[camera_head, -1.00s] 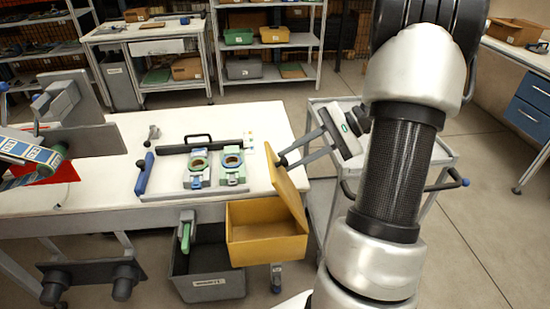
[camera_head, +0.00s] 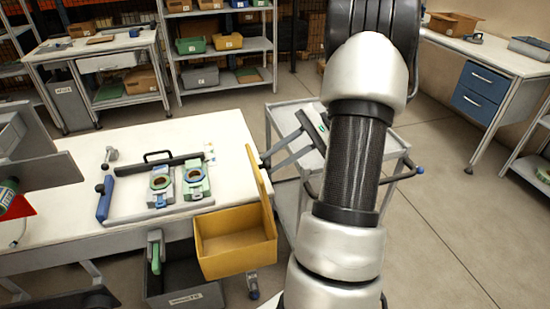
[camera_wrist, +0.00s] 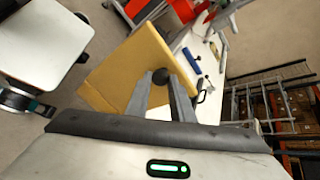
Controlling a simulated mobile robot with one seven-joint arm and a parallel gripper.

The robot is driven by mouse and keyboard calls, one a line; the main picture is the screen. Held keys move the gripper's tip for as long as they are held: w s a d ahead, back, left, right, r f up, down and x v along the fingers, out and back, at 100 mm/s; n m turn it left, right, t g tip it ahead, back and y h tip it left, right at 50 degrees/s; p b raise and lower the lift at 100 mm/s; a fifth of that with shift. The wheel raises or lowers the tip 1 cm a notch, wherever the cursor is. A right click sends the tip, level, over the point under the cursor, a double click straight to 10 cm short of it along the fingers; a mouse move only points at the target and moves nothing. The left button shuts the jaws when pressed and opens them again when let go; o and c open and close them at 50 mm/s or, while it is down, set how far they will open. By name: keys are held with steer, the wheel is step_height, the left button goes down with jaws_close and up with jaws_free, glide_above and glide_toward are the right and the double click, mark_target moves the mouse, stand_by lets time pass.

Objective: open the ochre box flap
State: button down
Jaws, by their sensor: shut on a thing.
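The ochre box (camera_head: 237,262) is at the front right corner of the white workbench, its inside visible from above. Its ochre flap (camera_head: 259,185) stands raised along the box's right side, seen nearly edge-on in the head view. In the wrist view the flap (camera_wrist: 140,62) is a broad ochre panel in front of my fingers. My gripper (camera_head: 264,161) is at the flap's right face. In the wrist view my gripper (camera_wrist: 160,82) is shut on a dark round knob (camera_wrist: 160,76) on the flap. My arm covers part of the head view.
A grey bin (camera_head: 185,295) is below and left of the box. Two green-and-grey reel fixtures (camera_head: 178,184) and a blue-handled tool (camera_head: 104,199) lie on the workbench (camera_head: 60,222). A grey trolley (camera_head: 290,115) stands close behind my arm. Open floor lies to the right.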

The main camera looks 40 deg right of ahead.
steer(key=c, duration=1.5)
jaws_free()
steer(key=shift+s+d+f, duration=0.15)
steer(key=shift+s+f, duration=0.15)
steer(key=shift+f, duration=0.4)
steer(key=shift+c, duration=0.2)
steer(key=shift+r, duration=0.15)
steer(key=shift+w+r, duration=0.1)
steer(key=p+v, duration=0.2)
steer(key=v, duration=1.5)
steer(key=shift+r+p, duration=0.2)
steer(key=shift+p, duration=0.2)
steer(key=shift+w+d, duration=0.1)
steer(key=shift+w, duration=0.05)
